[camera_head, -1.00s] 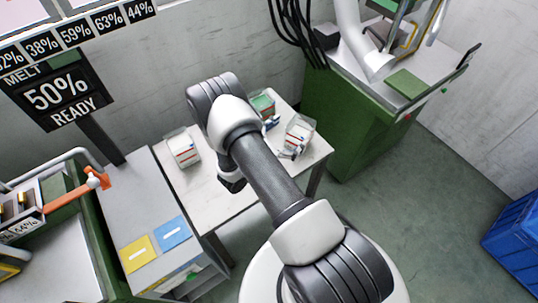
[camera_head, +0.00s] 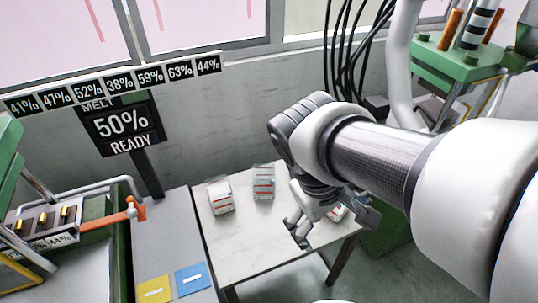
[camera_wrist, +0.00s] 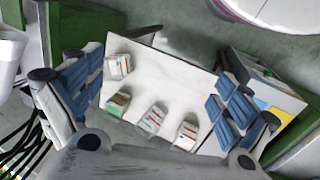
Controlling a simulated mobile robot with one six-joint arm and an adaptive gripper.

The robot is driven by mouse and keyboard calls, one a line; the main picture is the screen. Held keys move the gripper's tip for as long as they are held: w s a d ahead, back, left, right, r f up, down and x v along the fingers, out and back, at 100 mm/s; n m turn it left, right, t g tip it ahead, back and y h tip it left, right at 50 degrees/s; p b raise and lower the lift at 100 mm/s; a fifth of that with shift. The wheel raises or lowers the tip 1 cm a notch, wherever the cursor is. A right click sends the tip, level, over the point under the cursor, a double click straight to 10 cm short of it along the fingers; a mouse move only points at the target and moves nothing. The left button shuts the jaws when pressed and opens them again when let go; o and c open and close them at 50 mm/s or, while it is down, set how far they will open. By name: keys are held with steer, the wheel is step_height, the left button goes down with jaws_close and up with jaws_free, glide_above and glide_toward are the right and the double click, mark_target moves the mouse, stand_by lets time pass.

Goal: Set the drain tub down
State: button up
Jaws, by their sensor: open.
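Several clear-sided tubs with white contents and red-marked labels stand on the white table. The left one (camera_head: 221,197) and the one beside it (camera_head: 264,183) show fully in the head view; a third (camera_head: 337,213) is partly hidden behind my gripper (camera_head: 332,226). In the wrist view they form a curved group: a right tub (camera_wrist: 187,134), a middle tub (camera_wrist: 152,118), a green-topped tub (camera_wrist: 118,103) and an upper-left tub (camera_wrist: 118,66). I cannot tell by label which is the drain tub. My gripper is open and empty, its fingers spread wide above the table, apart from the tubs.
The white table (camera_head: 245,235) has clear room in front of the tubs. A grey bench (camera_head: 165,235) with yellow (camera_head: 154,290) and blue (camera_head: 192,279) plates stands to the left. A green machine (camera_head: 455,68) and black cables (camera_head: 345,60) are at the back right.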

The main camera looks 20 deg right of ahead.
steer(key=s+a+r+m+t+y, duration=0.1)
steer(key=s+a+r+t+y, duration=0.1)
steer(key=a, duration=0.5)
steer(key=r+t+y, duration=0.1)
steer(key=t, duration=0.1)
steer(key=shift+a+r+m+t+y, duration=0.25)
steer(key=shift+a+m+t+y, duration=0.05)
steer(key=shift+f+b, duration=0.9)
